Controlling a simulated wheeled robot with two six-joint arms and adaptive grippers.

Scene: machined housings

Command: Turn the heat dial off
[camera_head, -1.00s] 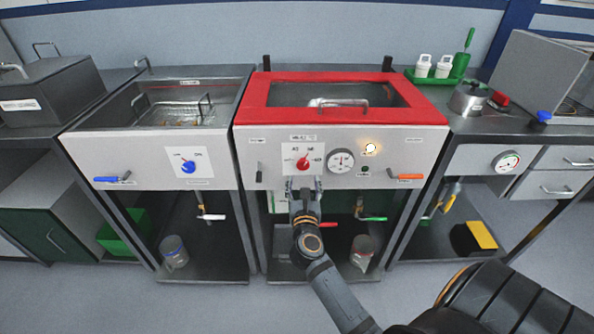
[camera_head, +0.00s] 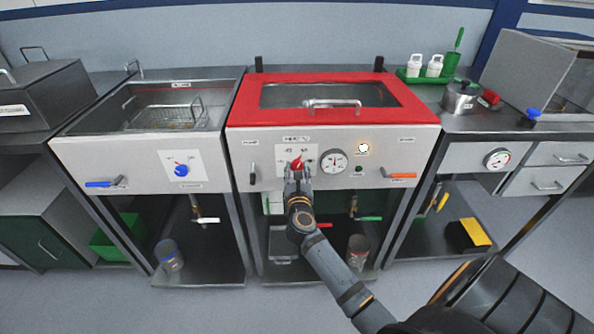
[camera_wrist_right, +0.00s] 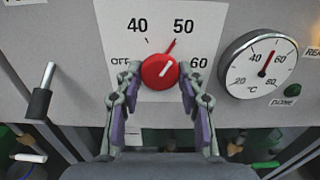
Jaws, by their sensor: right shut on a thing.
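The heat dial (camera_wrist_right: 160,71) is a round red knob on a white scale plate (camera_wrist_right: 205,25) marked OFF, 40, 50 and 60. Its white line points up and slightly right, towards the red mark near 50, away from OFF at the left. In the head view the dial (camera_head: 297,163) is on the front panel of the red-rimmed bath (camera_head: 240,112). My right gripper (camera_wrist_right: 158,78) is shut on the dial, one finger at each side. It also shows in the head view (camera_head: 297,171), partly covering the dial. My left gripper is out of view.
A temperature gauge (camera_wrist_right: 263,66) is right of the dial, its needle between 40 and 60. A lit lamp (camera_head: 363,148) and a dark green DONE lamp (camera_wrist_right: 293,90) are nearby. An orange-handled lever (camera_head: 398,175) is farther right. A blue-dial bath (camera_head: 75,150) stands left.

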